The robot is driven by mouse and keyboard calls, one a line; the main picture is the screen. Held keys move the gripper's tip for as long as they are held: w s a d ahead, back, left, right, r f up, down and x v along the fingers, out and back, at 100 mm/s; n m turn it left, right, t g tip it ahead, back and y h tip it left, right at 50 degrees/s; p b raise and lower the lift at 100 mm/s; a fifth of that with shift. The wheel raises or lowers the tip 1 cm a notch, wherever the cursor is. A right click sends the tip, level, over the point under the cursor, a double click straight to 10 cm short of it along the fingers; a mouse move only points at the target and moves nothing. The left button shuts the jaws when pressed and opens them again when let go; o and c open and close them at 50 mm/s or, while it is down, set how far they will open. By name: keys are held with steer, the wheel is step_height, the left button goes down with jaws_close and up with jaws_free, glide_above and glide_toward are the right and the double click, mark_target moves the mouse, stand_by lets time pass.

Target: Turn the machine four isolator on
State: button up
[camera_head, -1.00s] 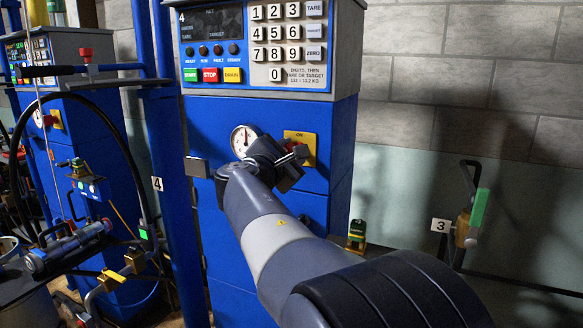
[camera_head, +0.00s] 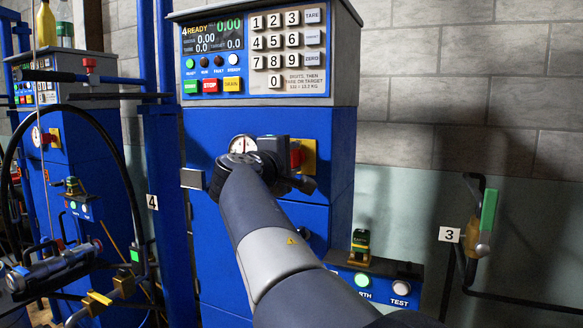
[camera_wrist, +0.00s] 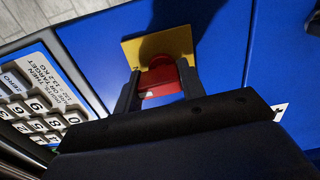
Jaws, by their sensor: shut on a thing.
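The machine four isolator is a red knob (camera_wrist: 163,76) on a yellow plate (camera_wrist: 131,48), and it also shows on the blue cabinet front in the head view (camera_head: 296,156). My gripper (camera_wrist: 158,92) is shut on the red knob, with one dark finger on each side. The machine's display (camera_head: 213,38) is lit and reads 4 READY with zeros. Below it a green lamp (camera_head: 190,63) and a white lamp (camera_head: 233,60) are lit. My gripper hides part of the knob in the head view.
A round gauge (camera_head: 241,144) sits just left of the isolator, partly behind my arm. A metal tab (camera_head: 193,179) sticks out at the cabinet's left. A handle with a green grip (camera_head: 488,210) stands at the right by a 3 label. Hoses and another machine crowd the left.

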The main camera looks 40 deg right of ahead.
steer(key=shift+m, duration=0.4)
steer(key=o, duration=1)
steer(key=v, duration=1)
steer(key=shift+s+a, duration=0.2)
steer(key=shift+a, duration=0.15)
steer(key=shift+f, duration=0.1)
steer(key=x, duration=1.1)
steer(key=shift+s+a, duration=0.1)
steer(key=shift+a, duration=0.05)
